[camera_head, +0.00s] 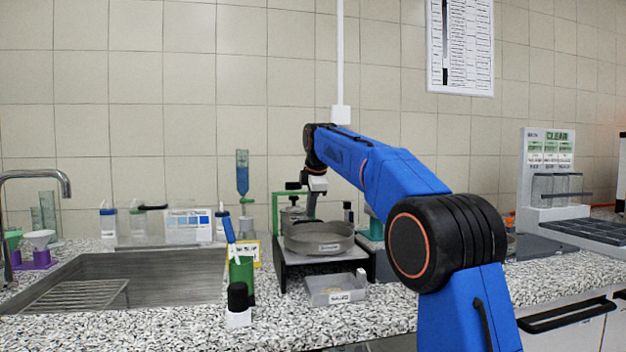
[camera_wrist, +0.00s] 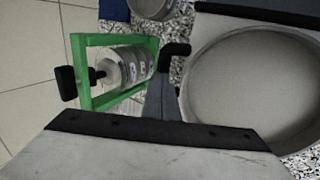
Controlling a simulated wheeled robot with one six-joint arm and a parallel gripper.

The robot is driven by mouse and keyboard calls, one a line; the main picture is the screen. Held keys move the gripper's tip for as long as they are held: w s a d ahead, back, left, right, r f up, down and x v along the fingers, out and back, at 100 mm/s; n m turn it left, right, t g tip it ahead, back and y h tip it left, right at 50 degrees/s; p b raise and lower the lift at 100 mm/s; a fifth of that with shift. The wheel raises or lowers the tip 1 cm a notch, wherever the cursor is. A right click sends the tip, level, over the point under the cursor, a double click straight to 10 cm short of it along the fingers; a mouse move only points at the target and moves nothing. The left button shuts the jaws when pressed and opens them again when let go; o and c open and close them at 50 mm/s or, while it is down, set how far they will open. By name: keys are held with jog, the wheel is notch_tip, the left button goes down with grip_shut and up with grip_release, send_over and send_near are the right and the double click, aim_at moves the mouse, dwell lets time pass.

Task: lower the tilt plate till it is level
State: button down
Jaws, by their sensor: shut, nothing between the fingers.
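A round grey sieve pan (camera_head: 320,243) sits on a dark stand (camera_head: 282,262) on the counter; the pan also fills the right of the wrist view (camera_wrist: 250,88). I cannot make out the tilt plate's exact outline or its angle, as the pan covers most of that top. My gripper (camera_head: 317,184) is shut and empty, above the pan's back left side. Whether it touches the bar is unclear.
A green frame (camera_wrist: 83,75) holding a stack of clear jars stands close left of the pan. A shallow grey tray (camera_head: 338,288) sits in front of the stand.

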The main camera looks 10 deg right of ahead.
notch_tip(320, 180, up, 12)
jog(key=s, duration=0.1)
jog(key=shift+s+f, duration=0.2)
dwell(0.3)
jog(key=shift+s, duration=0.1)
